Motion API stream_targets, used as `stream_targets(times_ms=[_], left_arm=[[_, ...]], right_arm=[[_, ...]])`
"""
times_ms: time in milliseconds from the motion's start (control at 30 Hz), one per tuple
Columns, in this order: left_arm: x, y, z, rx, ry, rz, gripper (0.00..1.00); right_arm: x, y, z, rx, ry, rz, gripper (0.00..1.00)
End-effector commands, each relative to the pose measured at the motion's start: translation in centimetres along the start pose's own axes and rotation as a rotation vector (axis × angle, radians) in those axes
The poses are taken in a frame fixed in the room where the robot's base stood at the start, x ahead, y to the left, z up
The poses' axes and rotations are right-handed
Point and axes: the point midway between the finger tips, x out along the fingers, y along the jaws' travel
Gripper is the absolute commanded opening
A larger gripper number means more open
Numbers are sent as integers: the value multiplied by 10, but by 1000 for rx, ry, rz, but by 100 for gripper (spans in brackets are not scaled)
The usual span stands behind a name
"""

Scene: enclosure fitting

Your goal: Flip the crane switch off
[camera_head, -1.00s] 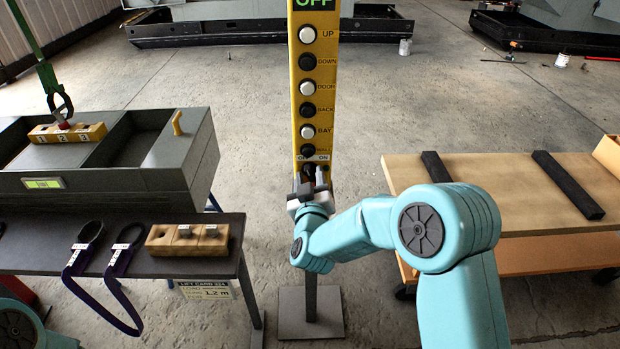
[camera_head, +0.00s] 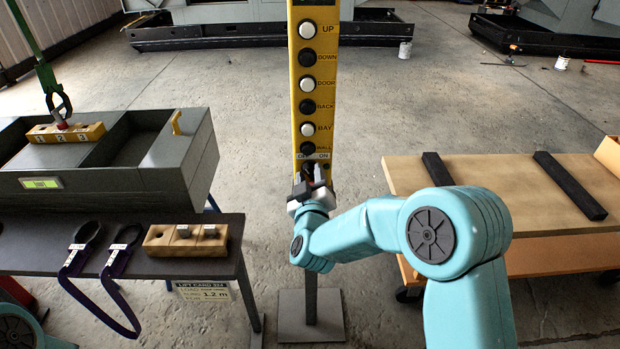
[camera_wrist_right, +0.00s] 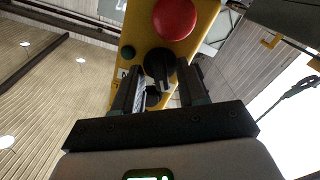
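The yellow control post (camera_head: 295,85) stands upright in the middle of the head view, with a column of black and white buttons. Its off/on switch sits low on the panel, mostly hidden there behind my right gripper (camera_head: 310,180). In the right wrist view the switch shows as a black rotary knob (camera_wrist_right: 158,66) below a large red button (camera_wrist_right: 174,18). My right gripper's two fingers (camera_wrist_right: 160,88) are apart, one on each side of the knob's line, with visible gaps. I cannot tell if they touch it. My left gripper is not in view.
A grey bench (camera_head: 130,262) with purple straps (camera_head: 108,280) and a wooden block (camera_head: 186,241) is at the left. A grey case (camera_head: 165,180) stands behind it. A wooden-topped cart (camera_head: 490,175) with black bars is at the right. Open concrete floor lies behind the post.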

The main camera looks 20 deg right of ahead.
Motion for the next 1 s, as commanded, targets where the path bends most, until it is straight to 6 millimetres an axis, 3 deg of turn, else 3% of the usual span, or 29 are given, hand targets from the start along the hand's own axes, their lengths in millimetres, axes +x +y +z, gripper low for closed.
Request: stream_targets(times_ms=[267,433,800,1000], left_arm=[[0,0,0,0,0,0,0],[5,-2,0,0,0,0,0],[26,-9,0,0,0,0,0],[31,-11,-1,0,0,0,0]], right_arm=[[0,0,0,1,0,-1,43],[-16,-2,1,2,1,-2,43],[-110,-2,2,1,3,-4,43],[-148,-2,0,2,2,-3,43]])
